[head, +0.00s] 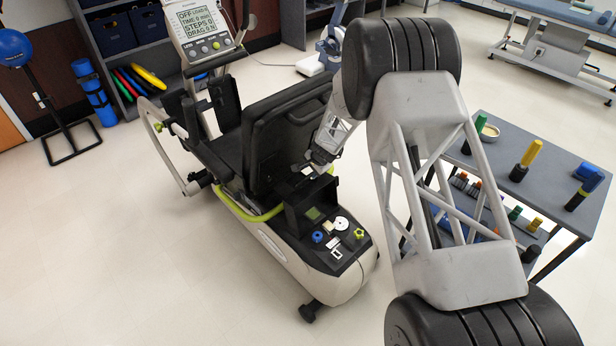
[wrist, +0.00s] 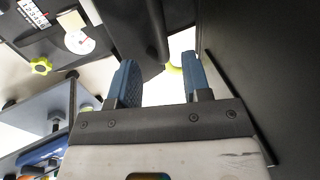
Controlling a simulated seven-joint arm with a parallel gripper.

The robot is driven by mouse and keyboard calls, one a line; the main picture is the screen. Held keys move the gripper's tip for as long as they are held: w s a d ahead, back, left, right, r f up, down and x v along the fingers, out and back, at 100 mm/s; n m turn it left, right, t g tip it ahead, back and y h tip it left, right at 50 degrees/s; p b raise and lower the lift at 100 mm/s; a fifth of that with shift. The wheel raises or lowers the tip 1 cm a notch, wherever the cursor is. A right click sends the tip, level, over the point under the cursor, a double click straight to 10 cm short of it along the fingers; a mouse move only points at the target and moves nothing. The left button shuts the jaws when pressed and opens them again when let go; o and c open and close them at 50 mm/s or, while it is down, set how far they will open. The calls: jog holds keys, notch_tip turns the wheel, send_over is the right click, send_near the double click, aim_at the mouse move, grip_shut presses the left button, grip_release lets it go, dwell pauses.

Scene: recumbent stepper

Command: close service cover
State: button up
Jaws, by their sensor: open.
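The service cover (head: 322,189) appears as a dark panel standing raised at the front of the stepper's rear deck, behind the seat. A green board (head: 313,213) shows in the open recess beside it. My gripper (head: 309,169) is just above the raised panel, close behind the seat back; its fingertips are hard to make out there. In the wrist view my gripper (wrist: 158,65) has its two blue fingers spread apart with nothing held. A dark panel (wrist: 122,35), which looks like the cover, lies just beyond the left finger; I cannot tell if they touch.
The black seat back (head: 287,135) stands close to my gripper and fills the right of the wrist view (wrist: 265,70). The deck carries a white dial (head: 341,223), a blue knob (head: 318,237) and a yellow-green knob (head: 359,233). A grey table (head: 545,185) with tools stands at right.

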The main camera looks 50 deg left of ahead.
aim_at(307, 177)
jog(key=shift+x, duration=3)
grip_shut()
